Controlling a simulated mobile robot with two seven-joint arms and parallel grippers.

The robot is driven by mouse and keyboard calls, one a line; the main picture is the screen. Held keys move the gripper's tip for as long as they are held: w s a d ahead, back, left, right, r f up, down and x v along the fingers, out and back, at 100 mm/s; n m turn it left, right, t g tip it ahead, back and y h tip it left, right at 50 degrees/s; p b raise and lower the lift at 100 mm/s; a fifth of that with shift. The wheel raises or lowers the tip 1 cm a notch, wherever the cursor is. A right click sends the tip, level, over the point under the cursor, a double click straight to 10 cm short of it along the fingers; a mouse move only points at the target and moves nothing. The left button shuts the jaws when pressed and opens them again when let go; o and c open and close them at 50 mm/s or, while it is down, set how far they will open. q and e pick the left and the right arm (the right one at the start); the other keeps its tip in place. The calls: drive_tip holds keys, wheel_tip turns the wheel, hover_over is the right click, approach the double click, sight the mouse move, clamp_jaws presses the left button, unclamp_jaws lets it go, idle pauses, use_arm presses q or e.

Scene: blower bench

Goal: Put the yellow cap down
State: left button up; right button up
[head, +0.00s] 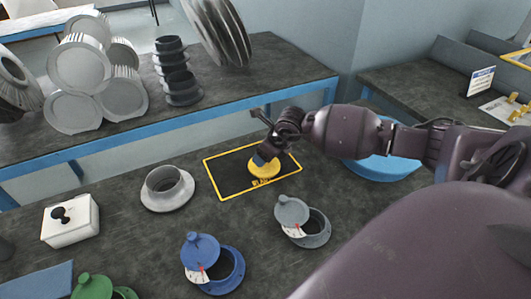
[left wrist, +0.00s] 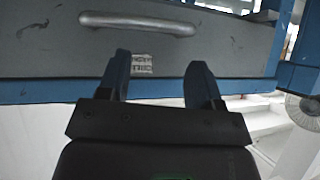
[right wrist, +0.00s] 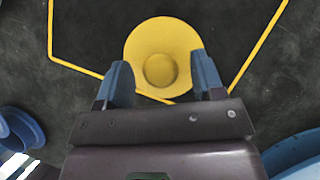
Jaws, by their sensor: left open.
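The yellow cap (head: 263,171), a round disc with a knob, appears to rest on the dark mat with a yellow border (head: 228,174), near its front edge. In the right wrist view the cap (right wrist: 140,45) shows from above. My right gripper (head: 264,158) is just above the cap. Its fingers (right wrist: 162,72) are apart, one on each side of the knob, with a visible gap to it. My left gripper (left wrist: 158,75) is open and empty, facing a grey drawer front with a metal handle (left wrist: 138,22); it is outside the head view.
A grey flanged collar (head: 166,187) stands left of the mat. Grey (head: 303,222), blue (head: 212,262) and green (head: 98,288) capped pots stand in front. A white box (head: 70,220) is at left, a blue bowl (head: 383,167) behind my right arm.

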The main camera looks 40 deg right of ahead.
drive_tip(key=shift+r, duration=0.1)
drive_tip(key=shift+r, duration=0.25)
drive_tip(key=p+v, duration=0.2)
drive_tip(key=v, duration=1)
